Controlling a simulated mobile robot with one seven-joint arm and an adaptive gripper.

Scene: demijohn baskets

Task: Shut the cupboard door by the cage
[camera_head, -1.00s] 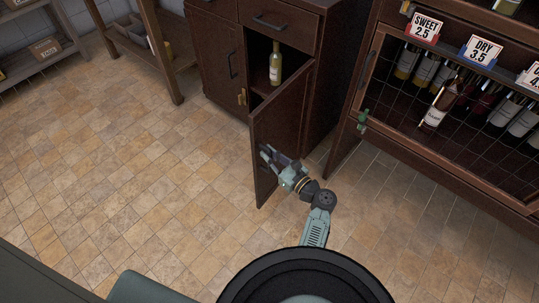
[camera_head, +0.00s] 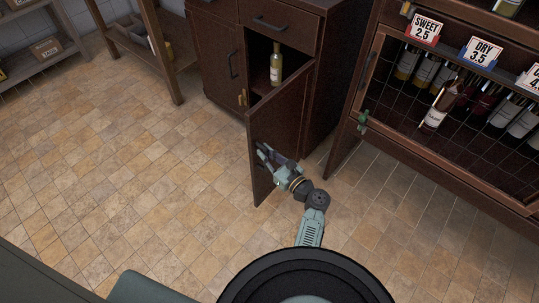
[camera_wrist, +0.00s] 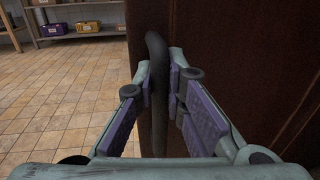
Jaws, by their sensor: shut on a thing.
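The dark wooden cupboard door (camera_head: 279,130) stands open, swung out from the cupboard (camera_head: 329,75) at its right-hand hinge side. A pale bottle (camera_head: 276,67) stands inside the opening. My gripper (camera_head: 264,152) is at the door's free edge, about mid-height. In the wrist view the door (camera_wrist: 235,50) fills the right side, and my gripper (camera_wrist: 160,85) has its fingers on both sides of a dark curved handle (camera_wrist: 157,60), shut on it. The handle is mostly hidden by my gripper in the head view.
A wire-fronted wine cage (camera_head: 460,105) with bottles and price signs stands at the right; its open door frame (camera_head: 346,140) juts out beside the cupboard. A wooden bench (camera_head: 160,50) is at the left. The tiled floor (camera_head: 130,180) in front is clear.

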